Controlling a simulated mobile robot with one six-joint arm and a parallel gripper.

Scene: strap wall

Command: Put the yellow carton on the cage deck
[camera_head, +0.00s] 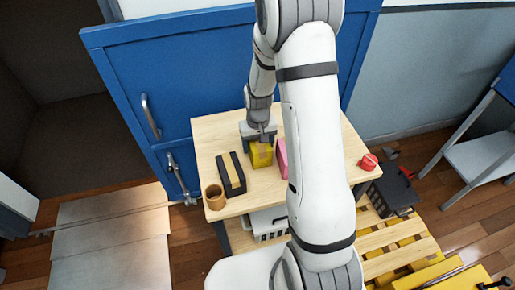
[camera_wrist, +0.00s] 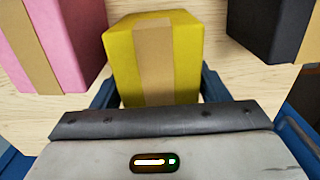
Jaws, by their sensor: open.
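The yellow carton (camera_head: 261,155) stands on the light wooden table (camera_head: 213,140), with a tan strip over it. In the wrist view the yellow carton (camera_wrist: 185,60) is upright between my blue fingers. My gripper (camera_head: 262,138) is open, with one finger on each side of the carton; a small gap shows in the wrist view, and I cannot tell whether either finger touches. The far end of the carton is partly hidden by the gripper in the head view. I cannot tell for certain which surface is the cage deck.
A pink carton (camera_head: 282,158) and a black carton (camera_head: 231,175) stand close on either side. A brown cup (camera_head: 215,197) and a red item (camera_head: 369,162) sit near the table edges. A blue cabinet (camera_head: 190,70) is behind. A black crate (camera_head: 393,192) stands right of the table.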

